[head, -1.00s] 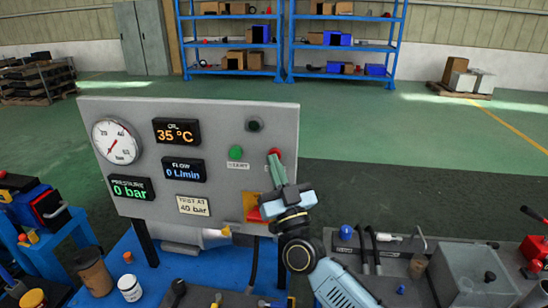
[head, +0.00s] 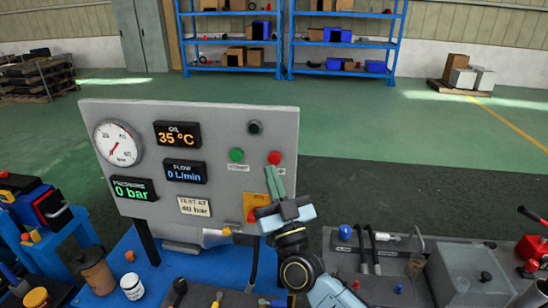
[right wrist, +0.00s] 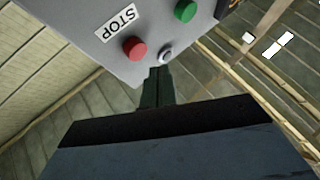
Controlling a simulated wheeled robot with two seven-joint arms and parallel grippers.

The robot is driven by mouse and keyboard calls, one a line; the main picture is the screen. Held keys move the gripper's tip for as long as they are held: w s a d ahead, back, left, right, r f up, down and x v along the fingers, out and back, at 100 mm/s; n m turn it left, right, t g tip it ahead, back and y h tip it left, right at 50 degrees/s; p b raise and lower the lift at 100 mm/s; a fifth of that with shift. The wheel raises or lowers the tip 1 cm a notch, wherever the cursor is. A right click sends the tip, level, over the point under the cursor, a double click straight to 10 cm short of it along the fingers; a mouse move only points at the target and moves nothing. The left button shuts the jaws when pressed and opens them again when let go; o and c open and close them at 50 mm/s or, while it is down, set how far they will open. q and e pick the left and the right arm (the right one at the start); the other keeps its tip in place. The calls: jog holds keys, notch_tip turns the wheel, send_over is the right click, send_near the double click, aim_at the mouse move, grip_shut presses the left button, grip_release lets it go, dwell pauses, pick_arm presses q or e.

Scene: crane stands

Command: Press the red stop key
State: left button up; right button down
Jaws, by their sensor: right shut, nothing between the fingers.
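The red stop key (head: 274,157) is a round button on the right side of the grey upright panel (head: 230,125). It shows fully in the head view. In the right wrist view the red key (right wrist: 134,48) is beside the STOP label (right wrist: 116,23). My right gripper (head: 271,172) is shut and empty. Its green fingertips are just below the red key in the head view and appear apart from it. In the right wrist view the fingertips (right wrist: 155,75) are at the panel's edge, to the right of and below the red key. My left gripper is out of view.
A green button (head: 236,155) is left of the red key, and a dark knob (head: 254,127) is above them. A yellow plate with a red part (head: 252,205) is on the panel close by my gripper. Bottles and tools crowd the blue bench below.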

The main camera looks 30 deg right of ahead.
jog(key=s+a, duration=0.1)
jog(key=s+a+p, duration=0.1)
jog(key=s, duration=0.1)
jog(key=shift+w, duration=0.1)
dwell(0.8)
